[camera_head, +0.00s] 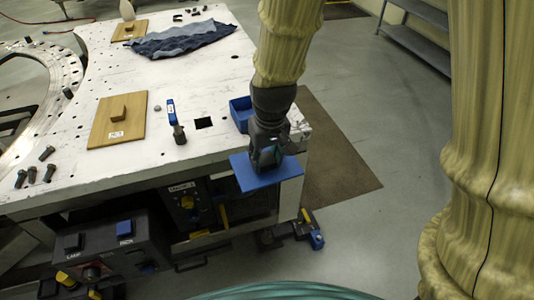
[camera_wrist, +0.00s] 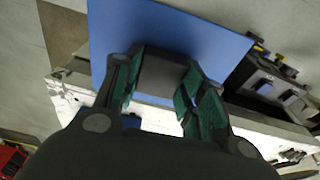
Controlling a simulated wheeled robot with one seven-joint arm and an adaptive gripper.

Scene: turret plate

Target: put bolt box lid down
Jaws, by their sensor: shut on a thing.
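The bolt box lid is a flat blue plate (camera_head: 268,177), held near the table's front right corner and partly past its edge in the head view. It also fills the upper middle of the wrist view (camera_wrist: 205,38). My gripper (camera_head: 268,160) is shut on the dark handle block of the lid, which sits between the green-padded fingers (camera_wrist: 158,92) in the wrist view. The open blue bolt box (camera_head: 240,113) stands on the table just behind my gripper, partly hidden by it. Its inside is mostly hidden.
The white table (camera_head: 150,165) carries a wooden board (camera_head: 103,135) with a block handle, several bolts (camera_head: 32,174) at the left, a blue-handled tool (camera_head: 171,110) and a blue cloth (camera_head: 180,42). A dark control box (camera_head: 110,240) sits below the front edge. Floor at the right is open.

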